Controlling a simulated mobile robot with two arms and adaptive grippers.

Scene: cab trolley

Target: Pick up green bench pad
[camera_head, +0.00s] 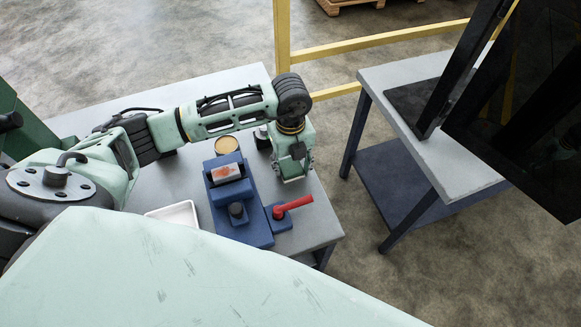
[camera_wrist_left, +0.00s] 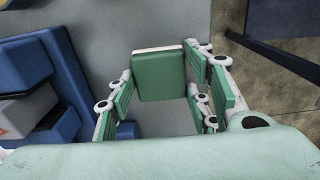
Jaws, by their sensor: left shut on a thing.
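The green bench pad (camera_wrist_left: 160,74) is a green block with a pale edge. In the left wrist view it sits between the finger pads of my left gripper (camera_wrist_left: 163,92), which is shut on it. In the head view my left gripper (camera_head: 291,165) points down over the right end of the grey table (camera_head: 318,222). There the pad is hard to tell apart from the green gripper. Whether the pad touches the tabletop is not clear. My right gripper is not in view.
Left of the gripper stands a blue fixture (camera_head: 240,222) with a red-handled part (camera_head: 293,206) beside it. A round tan-topped container (camera_head: 227,145) and a white tray (camera_head: 174,214) are on the table. A second table (camera_head: 418,140) stands right, across a floor gap.

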